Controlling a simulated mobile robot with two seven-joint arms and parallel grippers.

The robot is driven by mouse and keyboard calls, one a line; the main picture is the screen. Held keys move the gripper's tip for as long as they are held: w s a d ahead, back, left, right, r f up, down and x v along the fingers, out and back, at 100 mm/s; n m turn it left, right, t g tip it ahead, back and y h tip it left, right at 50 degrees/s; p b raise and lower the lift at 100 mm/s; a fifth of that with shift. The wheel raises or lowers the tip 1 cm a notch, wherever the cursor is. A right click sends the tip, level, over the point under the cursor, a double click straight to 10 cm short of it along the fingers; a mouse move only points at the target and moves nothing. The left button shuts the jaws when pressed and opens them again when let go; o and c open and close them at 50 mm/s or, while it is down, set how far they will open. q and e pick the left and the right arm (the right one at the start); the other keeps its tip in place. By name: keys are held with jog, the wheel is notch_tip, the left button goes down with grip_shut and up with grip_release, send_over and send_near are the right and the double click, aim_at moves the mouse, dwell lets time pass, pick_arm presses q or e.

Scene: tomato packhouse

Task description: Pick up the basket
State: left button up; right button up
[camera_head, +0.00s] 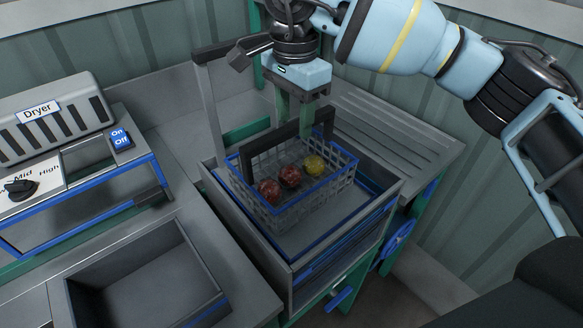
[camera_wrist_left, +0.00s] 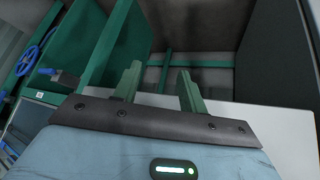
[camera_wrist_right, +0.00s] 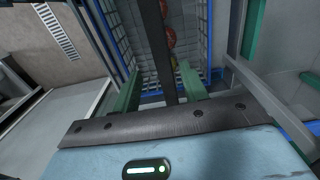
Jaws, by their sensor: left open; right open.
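The basket (camera_head: 312,201) is a wire mesh basket with a blue rim and a dark upright handle (camera_head: 262,139). It stands in a grey open-topped box and holds two red tomatoes (camera_head: 290,175) and one yellow one (camera_head: 314,165). My right gripper (camera_head: 294,114) points down just over the handle, its green fingers apart. In the right wrist view, the handle (camera_wrist_right: 156,40) runs between the open fingers (camera_wrist_right: 160,76); contact cannot be told. My left gripper (camera_wrist_left: 158,74) is open and empty in the left wrist view, away from the basket, and does not show in the head view.
A dryer (camera_head: 55,118) with a knob and an on/off switch stands at the left. An empty grey bin (camera_head: 150,285) is sunk in the counter at the front left. A slatted grey surface (camera_head: 385,130) lies right of the basket. A grey post frame (camera_head: 205,100) rises behind the box.

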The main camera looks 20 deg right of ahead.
aim_at(291, 125)
jog(key=shift+w+a+f, duration=0.1)
jog(key=shift+w+f, duration=0.05)
jog(key=shift+f, duration=0.95)
jog(key=shift+w+a+f, duration=0.1)
jog(key=shift+w+f, duration=0.05)
jog(key=shift+f, duration=0.95)
grip_shut()
jog(key=shift+r, duration=0.1)
